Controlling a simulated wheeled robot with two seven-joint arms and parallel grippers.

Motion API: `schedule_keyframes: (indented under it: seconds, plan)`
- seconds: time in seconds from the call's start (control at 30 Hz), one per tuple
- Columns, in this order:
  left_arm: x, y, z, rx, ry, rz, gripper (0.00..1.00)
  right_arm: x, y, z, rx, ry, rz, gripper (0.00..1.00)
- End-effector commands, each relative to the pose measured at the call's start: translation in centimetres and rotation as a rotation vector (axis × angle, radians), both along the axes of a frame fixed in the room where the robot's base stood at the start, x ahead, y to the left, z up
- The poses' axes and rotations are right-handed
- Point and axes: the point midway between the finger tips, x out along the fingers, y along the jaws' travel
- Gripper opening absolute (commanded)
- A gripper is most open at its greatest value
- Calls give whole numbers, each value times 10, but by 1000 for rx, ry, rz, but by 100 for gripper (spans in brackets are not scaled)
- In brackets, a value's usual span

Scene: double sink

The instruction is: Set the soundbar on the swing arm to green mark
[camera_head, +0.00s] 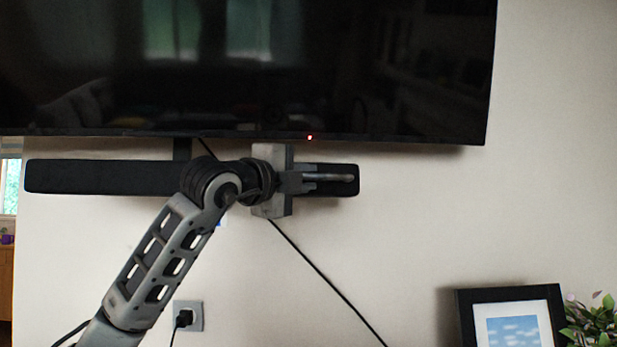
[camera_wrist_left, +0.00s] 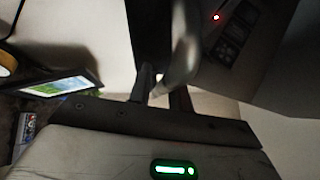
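The black soundbar (camera_head: 110,177) hangs level on the wall just under the TV. A short dark bracket (camera_head: 182,149) shows above it, perhaps part of the swing arm. My left gripper (camera_head: 340,178) is in front of the soundbar's right end, its fingers pointing right along it. In the left wrist view the fingers (camera_wrist_left: 162,92) are close together beside a dark body, probably the soundbar (camera_wrist_left: 150,35). Whether they are shut or touch it is unclear. No green mark is clearly visible; a small blue patch (camera_head: 218,222) shows beside my arm. My right gripper is out of view.
The large TV (camera_head: 300,70) with a red light is directly above. A cable (camera_head: 325,278) runs diagonally down the wall. A socket with a plug (camera_head: 188,316) is below my arm. A framed picture (camera_head: 513,328) and a plant (camera_head: 592,322) stand lower right.

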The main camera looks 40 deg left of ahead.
Motion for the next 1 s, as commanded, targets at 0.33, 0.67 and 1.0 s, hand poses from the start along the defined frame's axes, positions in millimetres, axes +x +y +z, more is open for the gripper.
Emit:
schedule_keyframes:
  seconds: [0.33, 0.67, 1.0]
  plan:
    - [1, 0, 1, -2, -5, -1, 34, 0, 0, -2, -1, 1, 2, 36]
    - [-47, -2, -8, 1, -8, 1, 34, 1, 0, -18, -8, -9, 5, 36]
    - [-126, -6, -18, 1, -4, 3, 34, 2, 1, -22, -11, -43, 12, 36]
